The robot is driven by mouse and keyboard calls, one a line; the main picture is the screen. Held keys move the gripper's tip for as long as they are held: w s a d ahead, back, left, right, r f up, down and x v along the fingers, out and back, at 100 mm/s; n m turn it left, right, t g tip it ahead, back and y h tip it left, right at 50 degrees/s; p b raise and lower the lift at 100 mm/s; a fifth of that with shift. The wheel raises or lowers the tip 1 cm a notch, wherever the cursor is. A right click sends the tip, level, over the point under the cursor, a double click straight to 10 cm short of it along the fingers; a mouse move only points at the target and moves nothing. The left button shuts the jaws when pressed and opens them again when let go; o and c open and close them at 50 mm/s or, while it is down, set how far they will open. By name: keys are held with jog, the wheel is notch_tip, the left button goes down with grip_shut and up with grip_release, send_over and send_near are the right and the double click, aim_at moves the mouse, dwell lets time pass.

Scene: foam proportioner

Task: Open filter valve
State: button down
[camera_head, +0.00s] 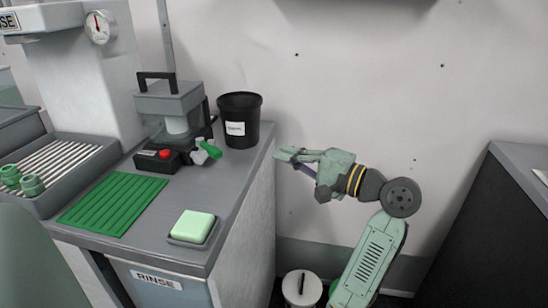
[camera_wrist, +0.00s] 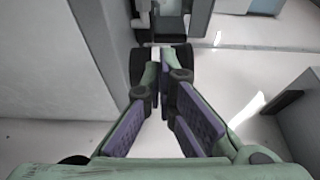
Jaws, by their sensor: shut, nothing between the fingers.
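A small valve with a white body and a green lever (camera_head: 210,150) sits at the right front of the grey filter unit (camera_head: 172,103), which has a black top handle, on the counter. The lever is tilted; how far it is turned is too small to tell. My gripper (camera_head: 286,156) is shut and empty, in the air just past the counter's right edge, to the right of the valve and apart from it. In the wrist view the fingers (camera_wrist: 160,62) come together with nothing seen between them. I cannot make out the valve in the wrist view.
A black bucket (camera_head: 239,120) stands behind and right of the valve, near my gripper. A red button box (camera_head: 158,160), green mat (camera_head: 113,203) and green sponge on a tray (camera_head: 193,227) are on the counter. A white-lidded container (camera_head: 302,288) is on the floor.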

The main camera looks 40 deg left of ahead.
aim_at(208, 148)
jog(key=a, duration=0.3)
jog(key=s+a+p, duration=0.1)
jog(key=a, duration=0.6)
jog(key=shift+s+r+p, duration=0.15)
jog(key=shift+s+p, duration=0.2)
jog(key=shift+p, duration=0.05)
jog(key=shift+s, duration=1.2)
jog(key=shift+s+p, duration=0.35)
jog(key=shift+s, duration=0.3)
jog(key=shift+s, duration=0.15)
jog(key=shift+s+m+t, duration=0.15)
jog(key=shift+m+t, duration=0.25)
jog(key=shift+t, duration=0.2)
